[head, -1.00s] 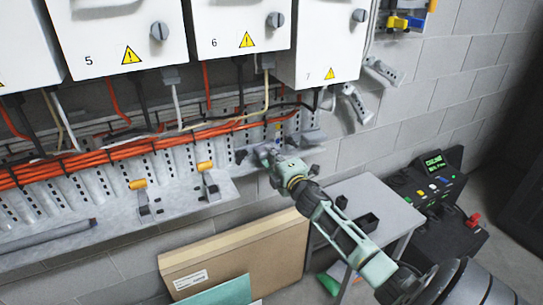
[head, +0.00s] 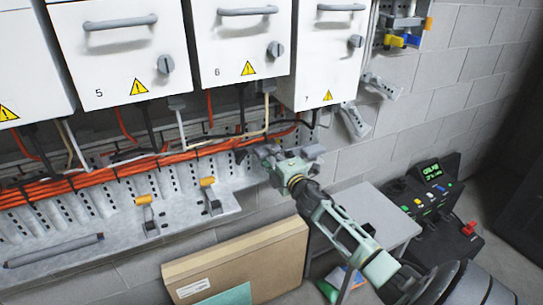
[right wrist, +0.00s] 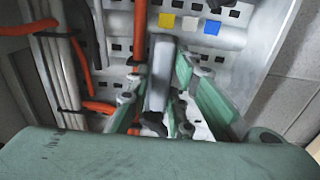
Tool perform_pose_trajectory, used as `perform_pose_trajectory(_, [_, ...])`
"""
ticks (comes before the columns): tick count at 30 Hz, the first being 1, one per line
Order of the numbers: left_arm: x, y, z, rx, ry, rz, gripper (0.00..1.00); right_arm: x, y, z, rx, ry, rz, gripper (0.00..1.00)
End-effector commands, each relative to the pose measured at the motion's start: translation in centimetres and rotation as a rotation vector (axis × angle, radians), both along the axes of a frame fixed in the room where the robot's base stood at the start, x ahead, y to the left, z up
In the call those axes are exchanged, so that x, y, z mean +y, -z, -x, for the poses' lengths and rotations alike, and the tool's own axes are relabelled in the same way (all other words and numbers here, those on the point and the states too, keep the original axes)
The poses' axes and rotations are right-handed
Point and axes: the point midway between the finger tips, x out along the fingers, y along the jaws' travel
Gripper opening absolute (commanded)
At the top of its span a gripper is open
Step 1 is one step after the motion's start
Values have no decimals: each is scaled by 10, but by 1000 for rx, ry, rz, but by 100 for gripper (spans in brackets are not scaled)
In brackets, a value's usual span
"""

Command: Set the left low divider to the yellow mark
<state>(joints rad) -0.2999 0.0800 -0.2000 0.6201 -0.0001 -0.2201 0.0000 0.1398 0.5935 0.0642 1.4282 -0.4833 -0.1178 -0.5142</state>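In the right wrist view a grey upright divider (right wrist: 161,75) stands between the two fingers of my right gripper (right wrist: 160,72). A gap shows on its left side; the right finger is very close to it. Its upper end is just below the yellow mark (right wrist: 166,20), roughly in line with it. A white mark (right wrist: 190,23) and a blue mark (right wrist: 212,27) follow to the right. In the head view my right gripper (head: 268,156) is at the right end of the trunking below cabinet 7, hiding the divider there. My left gripper is not in view.
Orange cables (head: 120,168) run along the trunking under the cabinets (head: 240,45). Two orange-handled clamps (head: 145,200) are on the ledge, which carries a grey rod (head: 55,250). A cardboard box (head: 240,262), a small table (head: 385,215) and a black console (head: 435,205) stand below.

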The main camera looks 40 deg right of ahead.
Motion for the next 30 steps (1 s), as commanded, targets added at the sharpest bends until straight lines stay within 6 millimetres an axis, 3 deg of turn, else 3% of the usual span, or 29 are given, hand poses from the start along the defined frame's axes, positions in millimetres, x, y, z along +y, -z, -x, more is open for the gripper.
perform_pose_trajectory(6, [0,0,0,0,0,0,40,-1,-5,-1,-8,0,3,36])
perform_pose_trajectory(17, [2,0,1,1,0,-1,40,1,-2,4,-3,0,1,36])
perform_pose_trajectory(23, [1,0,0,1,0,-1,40,7,0,29,-1,-2,1,36])
perform_pose_trajectory(30, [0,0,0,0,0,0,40,18,-1,73,-1,-1,-1,36])
